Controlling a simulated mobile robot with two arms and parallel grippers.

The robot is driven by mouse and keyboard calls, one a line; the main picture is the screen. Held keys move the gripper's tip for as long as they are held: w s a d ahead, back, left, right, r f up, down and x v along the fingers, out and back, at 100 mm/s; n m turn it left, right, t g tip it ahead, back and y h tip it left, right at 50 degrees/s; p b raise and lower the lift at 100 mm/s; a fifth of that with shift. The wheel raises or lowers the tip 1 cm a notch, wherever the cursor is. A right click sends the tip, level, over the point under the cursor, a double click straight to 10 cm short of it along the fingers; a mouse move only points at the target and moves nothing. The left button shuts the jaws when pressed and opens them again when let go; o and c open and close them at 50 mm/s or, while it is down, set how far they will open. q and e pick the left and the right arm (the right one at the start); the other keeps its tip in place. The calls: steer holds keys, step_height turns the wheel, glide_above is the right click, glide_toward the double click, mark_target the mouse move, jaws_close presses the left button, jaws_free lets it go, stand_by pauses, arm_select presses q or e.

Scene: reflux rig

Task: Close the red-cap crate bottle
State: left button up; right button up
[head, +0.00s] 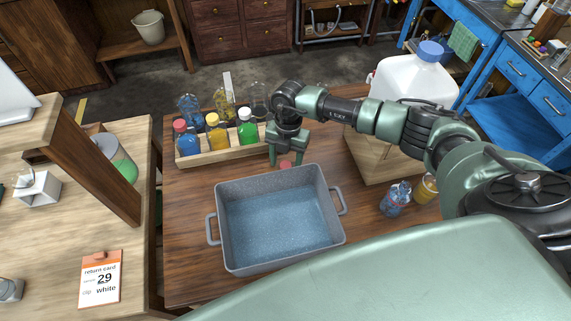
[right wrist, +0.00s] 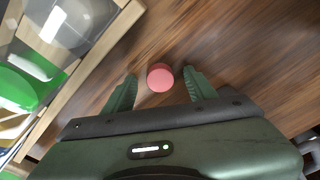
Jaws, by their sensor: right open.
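A loose red cap (head: 286,164) lies on the table between the crate's right end and the grey tub. The cap (right wrist: 160,77) also shows in the right wrist view. My right gripper (head: 286,158) points down over it, open, with one finger on each side of the cap in the right wrist view (right wrist: 160,82). Whether the fingers touch it, I cannot tell. My left gripper is not in view.
A grey tub (head: 228,264) with bluish contents stands just in front of the cap. A large white jug (head: 412,80) stands on a wooden stand at the right. Small bottles (head: 395,199) stand right of the tub. Several flasks (head: 225,103) stand behind the crate.

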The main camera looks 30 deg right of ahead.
mark_target(286, 164)
jaws_close()
steer(key=shift+r, duration=0.1)
step_height(286, 164, up, 20)
steer(key=b, duration=0.3)
steer(key=shift+b, duration=0.4)
stand_by(0.4)
